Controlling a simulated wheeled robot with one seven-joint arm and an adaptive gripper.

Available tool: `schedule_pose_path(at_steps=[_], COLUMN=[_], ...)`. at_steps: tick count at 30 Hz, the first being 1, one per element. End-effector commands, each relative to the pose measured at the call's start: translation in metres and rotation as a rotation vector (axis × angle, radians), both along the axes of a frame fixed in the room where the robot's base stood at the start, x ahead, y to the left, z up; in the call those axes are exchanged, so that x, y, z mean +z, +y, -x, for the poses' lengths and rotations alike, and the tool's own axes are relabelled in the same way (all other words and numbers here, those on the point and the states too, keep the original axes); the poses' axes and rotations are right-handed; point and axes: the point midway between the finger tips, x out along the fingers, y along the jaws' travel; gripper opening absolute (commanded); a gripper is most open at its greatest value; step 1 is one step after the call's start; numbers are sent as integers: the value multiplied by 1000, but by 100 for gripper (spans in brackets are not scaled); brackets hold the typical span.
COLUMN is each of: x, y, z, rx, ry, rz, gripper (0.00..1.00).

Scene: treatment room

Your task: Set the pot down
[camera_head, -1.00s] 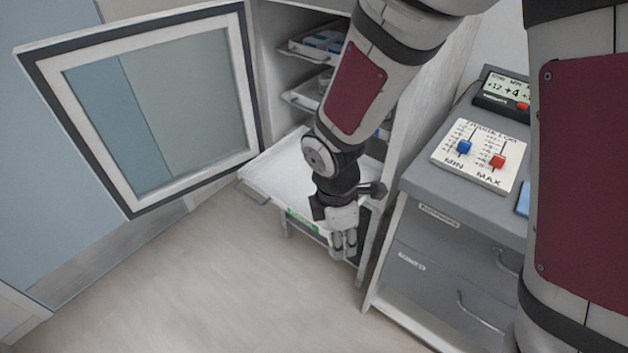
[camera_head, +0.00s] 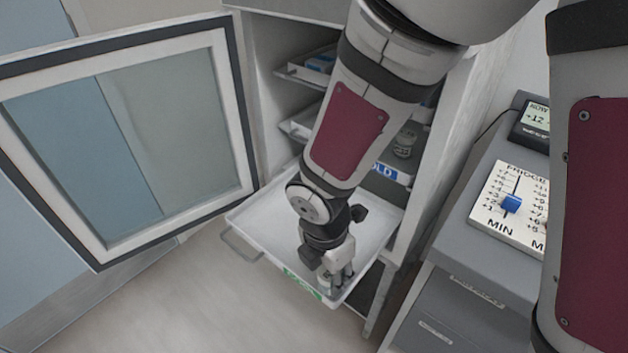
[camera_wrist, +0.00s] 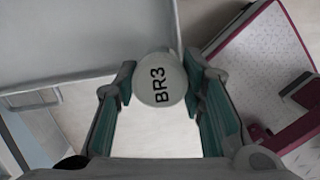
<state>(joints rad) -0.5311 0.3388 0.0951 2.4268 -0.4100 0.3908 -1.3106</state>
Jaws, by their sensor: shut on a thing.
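The pot is small and round, with a white lid marked BR3 (camera_wrist: 160,82) facing the wrist camera. My gripper (camera_wrist: 162,92) is shut on it, with one teal-padded finger on each side. In the head view my gripper (camera_head: 337,282) points down at the front right corner of a pulled-out white tray (camera_head: 262,208) with a green label (camera_head: 301,284). Only a sliver of the pot (camera_head: 324,280) shows there beside the fingers. I cannot tell whether the pot touches the tray. My arm hides part of the tray.
An open glass door (camera_head: 170,130) stands left of the cabinet. Upper shelves hold blue items and a jar (camera_head: 404,143) above a blue label (camera_head: 386,172). A grey drawer unit (camera_head: 465,290) with a slider panel (camera_head: 510,207) stands close on the right. The visible tray area left of my gripper is empty.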

Motion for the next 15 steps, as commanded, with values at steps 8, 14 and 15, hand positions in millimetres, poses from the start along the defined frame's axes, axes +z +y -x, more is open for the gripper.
schedule_pose_path(at_steps=[8,14,15], x=[-8,-13,-13], y=[24,40,42], z=[-65,-108,-114], rx=[-4,-4,-5], ry=[0,0,-1], rz=[-2,0,-1], gripper=[9,9,9])
